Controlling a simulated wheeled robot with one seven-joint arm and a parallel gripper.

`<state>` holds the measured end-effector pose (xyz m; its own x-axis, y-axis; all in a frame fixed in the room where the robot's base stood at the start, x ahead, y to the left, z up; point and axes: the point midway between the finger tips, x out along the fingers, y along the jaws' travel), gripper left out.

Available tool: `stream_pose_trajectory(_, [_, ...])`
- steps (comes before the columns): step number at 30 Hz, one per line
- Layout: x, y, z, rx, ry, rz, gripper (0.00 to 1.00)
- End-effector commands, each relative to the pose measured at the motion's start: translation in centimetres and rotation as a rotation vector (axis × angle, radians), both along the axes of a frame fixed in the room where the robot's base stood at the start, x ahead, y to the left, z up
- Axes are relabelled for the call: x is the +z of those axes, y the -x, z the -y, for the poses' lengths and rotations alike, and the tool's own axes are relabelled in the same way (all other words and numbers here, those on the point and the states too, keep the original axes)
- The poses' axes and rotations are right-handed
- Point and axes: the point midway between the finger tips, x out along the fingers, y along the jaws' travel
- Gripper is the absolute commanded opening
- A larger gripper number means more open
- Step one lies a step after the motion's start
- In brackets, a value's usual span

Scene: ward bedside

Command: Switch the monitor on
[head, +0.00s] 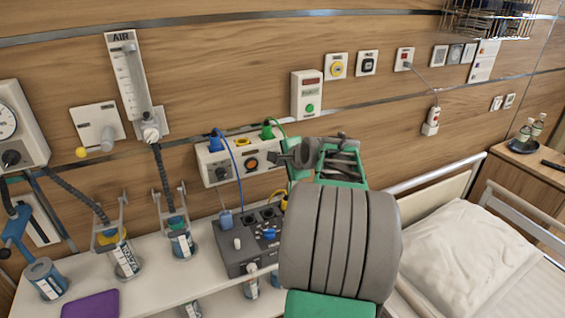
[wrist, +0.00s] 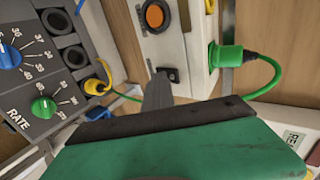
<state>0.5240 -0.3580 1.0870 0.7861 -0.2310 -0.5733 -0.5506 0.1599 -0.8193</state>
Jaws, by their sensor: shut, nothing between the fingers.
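A white wall unit (head: 307,96) with a dark red display and a green button hangs above the rail; I cannot tell if it is the monitor. Below it, a white panel (head: 212,172) carries plugs, a knob and an orange round button (head: 251,163). That button also shows in the wrist view (wrist: 155,15), with a small black switch (wrist: 168,73) below it. My gripper (head: 284,158) is shut and empty at the panel's right end, hiding part of it. In the wrist view my gripper's tip (wrist: 159,82) is close to the black switch; contact is unclear.
A grey box with knobs (head: 245,255) stands on the white shelf below. A green plug with its cable (wrist: 228,56) is right of my gripper's tip. A bed with a pillow (head: 465,250) is at right. Jars and hoses are at left.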

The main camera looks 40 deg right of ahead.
Motion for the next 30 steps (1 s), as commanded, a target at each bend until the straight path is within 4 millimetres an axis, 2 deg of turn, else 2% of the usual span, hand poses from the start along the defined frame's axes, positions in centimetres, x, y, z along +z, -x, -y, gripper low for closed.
stream_pose_trajectory(5, [0.0,-0.1,0.0,-0.001,0.000,0.001,0.00])
stream_pose_trajectory(15, [2.0,-0.2,0.1,0.000,0.005,0.009,0.00])
stream_pose_trajectory(24, [2.5,-0.3,0.1,0.002,0.012,0.015,0.00])
stream_pose_trajectory(30, [2.3,1.0,-0.6,0.001,0.007,0.009,0.00])
